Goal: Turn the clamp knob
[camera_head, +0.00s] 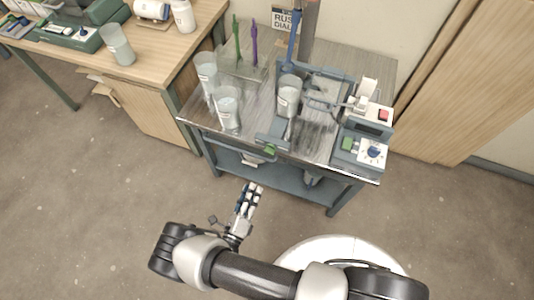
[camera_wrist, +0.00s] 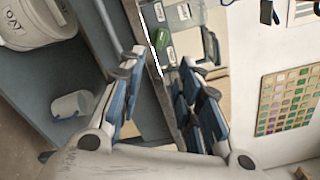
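The metal-topped bench (camera_head: 205,119) holds a blue stand (camera_head: 291,55) with a clear cup (camera_head: 289,96) at it. A green part (camera_head: 270,149) sits at the bench's front edge below the stand, and a control box (camera_head: 358,149) at the right has a blue dial (camera_head: 374,151). I cannot tell for sure which part is the clamp knob. A green part (camera_wrist: 159,39) also shows beyond the fingers in the wrist view. My gripper (camera_head: 253,189) is in front of and below the bench front, apart from it. Its fingers are spread and empty in the wrist view (camera_wrist: 160,72).
Two more cups (camera_head: 228,108) stand at the bench's left. A lower shelf (camera_head: 275,172) runs under the bench; a white bucket (camera_wrist: 35,20) and a small white container (camera_wrist: 72,103) show in the wrist view. A wooden table (camera_head: 165,45) stands left. Floor ahead of the bench is clear.

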